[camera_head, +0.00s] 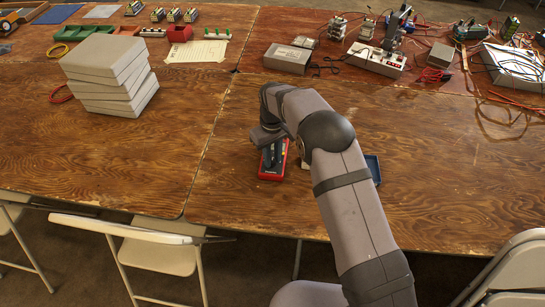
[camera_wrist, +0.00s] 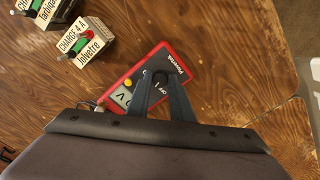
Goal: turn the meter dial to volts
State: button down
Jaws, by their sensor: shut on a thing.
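The meter (camera_wrist: 174,62) is a red-rimmed black box lying flat on the wooden table; in the head view the red meter (camera_head: 271,174) lies below my wrist, partly covered by it. Its round black dial (camera_wrist: 160,79) sits between my fingertips, with the word OFF printed beside it. My gripper (camera_wrist: 160,75) points down and is shut on the dial, one finger on each side. The meter's pale display (camera_wrist: 122,98) shows a mark like a V, partly cut by the finger. A yellow button (camera_wrist: 128,83) is beside it. The dial's pointer is hard to read.
Two labelled charger boxes (camera_wrist: 88,40) (camera_wrist: 50,12) stand left of the meter in the wrist view. A blue tray (camera_head: 374,170) is partly behind my arm. A stack of grey boxes (camera_head: 108,72) stands left. Electronics and wires fill the back right.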

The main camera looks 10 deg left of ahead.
aim_at(273, 160)
jog(key=shift+m, duration=0.9)
jog(key=c, duration=1.6)
grip_release()
jog(key=shift+o, duration=0.2)
jog(key=shift+r, duration=0.1)
notch_tip(273, 160, up, 7)
jog(key=shift+b, duration=0.85)
jog(key=shift+r, duration=0.1)
